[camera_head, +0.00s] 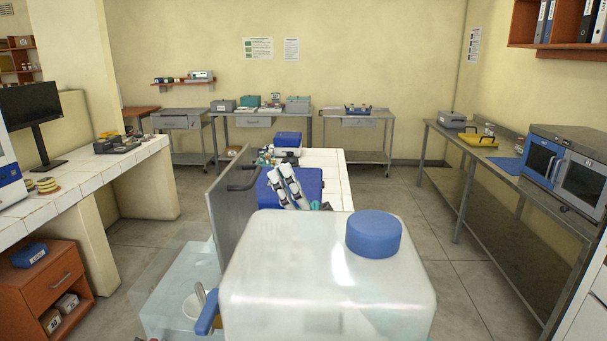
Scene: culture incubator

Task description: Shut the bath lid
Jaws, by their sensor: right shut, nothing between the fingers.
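A grey flat panel (229,212) with a dark handle (243,176) stands upright left of centre; it looks like the bath lid, raised. The bath under it cannot be made out clearly, as a large translucent container stands in front. My right gripper (288,186) is shut and empty, to the right of the panel and apart from its handle in the picture. It shows in front of a blue box (309,181). I cannot make out my left gripper.
The translucent container (320,285) with a blue cap (373,234) fills the near foreground. A clear tank-like thing (165,290) shows at lower left. A white tiled bench top (330,162) lies beyond. Open floor (410,210) lies to the right, before a steel bench (500,170).

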